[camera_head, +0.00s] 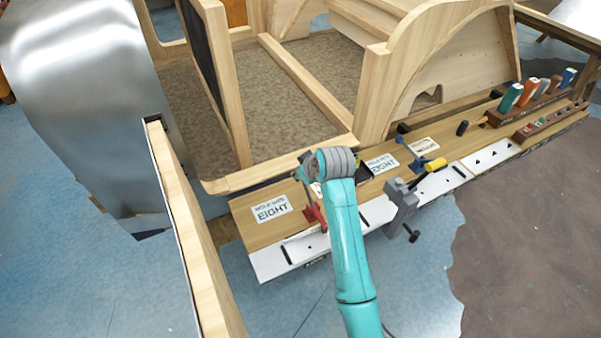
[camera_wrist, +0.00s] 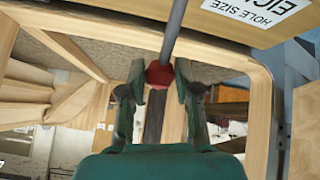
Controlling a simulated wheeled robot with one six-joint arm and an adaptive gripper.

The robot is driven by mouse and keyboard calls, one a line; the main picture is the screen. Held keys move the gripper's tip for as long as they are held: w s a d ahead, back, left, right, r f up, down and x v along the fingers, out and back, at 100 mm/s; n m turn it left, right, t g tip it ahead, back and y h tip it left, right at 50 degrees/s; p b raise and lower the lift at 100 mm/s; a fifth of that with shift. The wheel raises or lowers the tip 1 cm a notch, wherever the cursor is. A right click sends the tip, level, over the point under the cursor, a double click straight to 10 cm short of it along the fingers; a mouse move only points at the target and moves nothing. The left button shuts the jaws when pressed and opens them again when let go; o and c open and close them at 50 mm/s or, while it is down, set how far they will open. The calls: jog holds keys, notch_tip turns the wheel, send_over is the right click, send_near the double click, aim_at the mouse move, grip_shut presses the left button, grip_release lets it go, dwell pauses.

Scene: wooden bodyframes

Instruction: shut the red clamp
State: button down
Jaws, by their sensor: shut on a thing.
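The red clamp (camera_head: 315,217) stands on the wooden bench ledge, partly hidden behind my teal arm in the head view. In the wrist view its red handle end (camera_wrist: 159,74) sits between my fingertips, with a grey rod running up from it. My gripper (camera_wrist: 160,80) is shut on this red end, one finger on each side. In the head view my gripper is at the arm's far end above the ledge, mostly hidden by my wrist.
A wooden body frame (camera_head: 280,75) rises behind the ledge. Tools with coloured handles stand in a rack (camera_head: 535,98) at the far right.

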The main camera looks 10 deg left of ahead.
jog(key=shift+s+d+r+t+y, duration=0.2)
jog(key=shift+s+r+t+y, duration=0.1)
jog(key=shift+s+t, duration=0.1)
jog(key=c, duration=0.8)
grip_release()
jog(key=v, duration=1.2)
jog(key=shift+f, duration=0.15)
